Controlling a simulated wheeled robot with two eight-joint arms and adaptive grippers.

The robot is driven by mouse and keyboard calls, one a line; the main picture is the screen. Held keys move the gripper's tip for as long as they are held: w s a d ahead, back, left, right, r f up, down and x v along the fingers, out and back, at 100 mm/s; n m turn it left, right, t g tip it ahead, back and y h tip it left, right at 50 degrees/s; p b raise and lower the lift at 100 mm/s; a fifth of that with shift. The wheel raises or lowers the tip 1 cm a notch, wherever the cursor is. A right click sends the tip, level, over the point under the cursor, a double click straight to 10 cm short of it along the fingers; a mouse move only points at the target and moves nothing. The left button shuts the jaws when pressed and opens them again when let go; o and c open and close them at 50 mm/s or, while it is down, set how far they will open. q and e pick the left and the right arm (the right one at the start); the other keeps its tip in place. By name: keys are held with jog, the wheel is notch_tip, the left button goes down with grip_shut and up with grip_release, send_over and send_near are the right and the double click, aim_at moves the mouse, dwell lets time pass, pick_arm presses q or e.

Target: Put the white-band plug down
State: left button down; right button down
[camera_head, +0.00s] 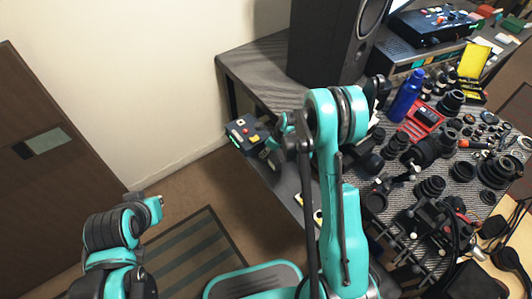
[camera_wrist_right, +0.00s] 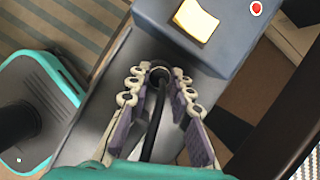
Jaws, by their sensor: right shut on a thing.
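My right gripper (camera_wrist_right: 158,77) is shut on a dark plug (camera_wrist_right: 160,73) with a black cable (camera_wrist_right: 152,125) running back between the fingers. The plug's end sits against or very near the side of a blue-grey box; I cannot tell whether it is seated in it. A white band on the plug is not clearly visible. In the head view my right gripper (camera_head: 272,148) is small, beside the same box (camera_head: 247,133) with red and yellow parts on top. My left arm shows at the lower left, but no left fingers are visible.
A grey bench (camera_head: 247,62) carries a tall black speaker (camera_head: 335,40). To the right, a crowded mat holds lens parts, a blue bottle (camera_head: 405,96) and a red case (camera_head: 422,118). A striped rug (camera_head: 190,262) lies on the floor near a brown door (camera_head: 45,170).

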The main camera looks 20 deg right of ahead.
jog(key=shift+f, duration=0.25)
jog(key=c, duration=1.4)
grip_release()
jog(key=shift+o, duration=0.2)
